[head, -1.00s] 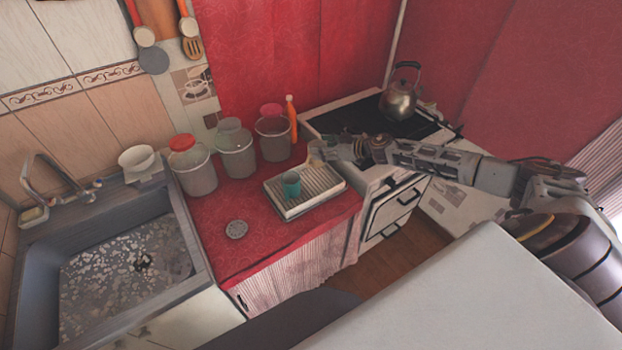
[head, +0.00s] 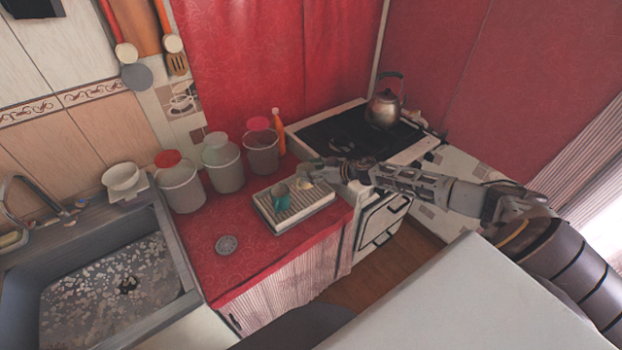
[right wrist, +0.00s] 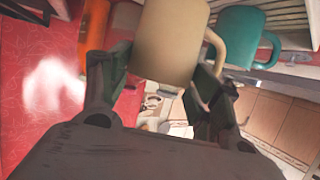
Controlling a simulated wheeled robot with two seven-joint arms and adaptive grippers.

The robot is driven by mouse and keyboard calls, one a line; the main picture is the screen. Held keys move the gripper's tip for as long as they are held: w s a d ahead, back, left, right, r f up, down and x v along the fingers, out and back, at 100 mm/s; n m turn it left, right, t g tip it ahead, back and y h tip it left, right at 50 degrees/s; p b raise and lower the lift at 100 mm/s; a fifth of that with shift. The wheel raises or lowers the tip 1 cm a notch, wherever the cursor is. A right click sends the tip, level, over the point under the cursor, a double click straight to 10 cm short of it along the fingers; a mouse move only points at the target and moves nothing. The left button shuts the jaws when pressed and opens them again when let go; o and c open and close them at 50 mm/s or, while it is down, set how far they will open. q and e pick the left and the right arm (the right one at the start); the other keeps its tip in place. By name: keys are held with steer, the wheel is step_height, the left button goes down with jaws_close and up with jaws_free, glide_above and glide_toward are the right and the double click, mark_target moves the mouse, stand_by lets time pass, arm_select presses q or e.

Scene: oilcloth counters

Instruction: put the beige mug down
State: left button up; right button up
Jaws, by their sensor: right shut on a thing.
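The beige mug (right wrist: 172,45) is held between the fingers of my right gripper (right wrist: 155,85) in the right wrist view. In the head view, the small pale mug (head: 305,174) shows at the tip of my right gripper (head: 312,172), at the far right edge of the ribbed drying tray (head: 318,206). I cannot tell whether the mug touches the tray. A teal mug (head: 281,195) stands on the tray just left of it, and it also shows right of the beige mug in the right wrist view (right wrist: 238,42). My left gripper is not in view.
Several lidded jars (head: 222,165) and an orange bottle (head: 278,132) stand behind the tray. A stove (head: 352,132) with a kettle (head: 384,108) is at the right. A sink (head: 110,285) and a round drain cover (head: 227,245) are at the left.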

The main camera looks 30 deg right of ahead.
steer(key=shift+f, duration=2.05)
steer(key=shift+f+b, duration=0.1)
steer(key=shift+b, duration=0.2)
steer(key=o, duration=1.3)
steer(key=shift+c, duration=0.2)
steer(key=shift+s, duration=0.1)
steer(key=shift+v, duration=5.9)
